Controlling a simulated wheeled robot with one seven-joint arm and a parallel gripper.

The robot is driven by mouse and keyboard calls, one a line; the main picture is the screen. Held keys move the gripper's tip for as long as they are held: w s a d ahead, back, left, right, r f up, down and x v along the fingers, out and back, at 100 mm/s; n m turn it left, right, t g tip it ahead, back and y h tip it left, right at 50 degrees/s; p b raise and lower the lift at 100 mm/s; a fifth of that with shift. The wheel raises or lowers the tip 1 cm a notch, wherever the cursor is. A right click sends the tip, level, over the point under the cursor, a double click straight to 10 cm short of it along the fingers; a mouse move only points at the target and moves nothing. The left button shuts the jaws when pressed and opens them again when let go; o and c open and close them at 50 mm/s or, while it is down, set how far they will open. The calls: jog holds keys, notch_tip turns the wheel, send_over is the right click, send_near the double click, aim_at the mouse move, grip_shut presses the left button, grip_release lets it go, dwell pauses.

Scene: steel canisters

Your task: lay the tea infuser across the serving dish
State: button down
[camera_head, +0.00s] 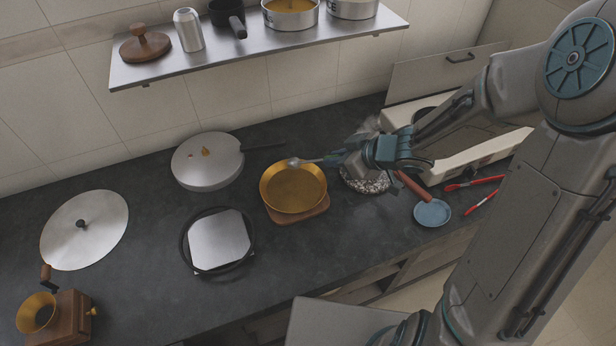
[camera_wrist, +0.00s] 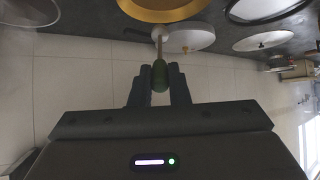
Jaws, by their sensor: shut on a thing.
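The tea infuser (camera_head: 306,161) is a thin metal piece with a small rounded end. My gripper (camera_head: 338,158) is shut on its green handle, which shows between the fingers in the wrist view (camera_wrist: 160,75). The infuser points left, its rounded end over the back rim of a gold round dish (camera_head: 293,190), which I take as the serving dish. Whether they touch I cannot tell. The dish sits on a wooden board (camera_head: 307,214) and looks empty. My gripper is to the right of the dish. In the wrist view the dish (camera_wrist: 165,9) is at the top edge.
A lidded pan (camera_head: 207,165) and a black ring with a square metal plate (camera_head: 220,241) stand left of the dish. A speckled round thing (camera_head: 366,184), partly hidden, a small blue pan (camera_head: 432,213) and red-handled tongs (camera_head: 474,183) lie right. A shelf (camera_head: 260,52) hangs above.

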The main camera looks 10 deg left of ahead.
aim_at(312, 161)
jog(key=a+f+b, duration=0.3)
jog(key=a+f, duration=0.2)
jog(key=f, duration=0.2)
jog(key=shift+w+a+f+b, duration=0.25)
jog(key=shift+w+a+b, duration=0.1)
jog(key=shift+w+b, duration=0.05)
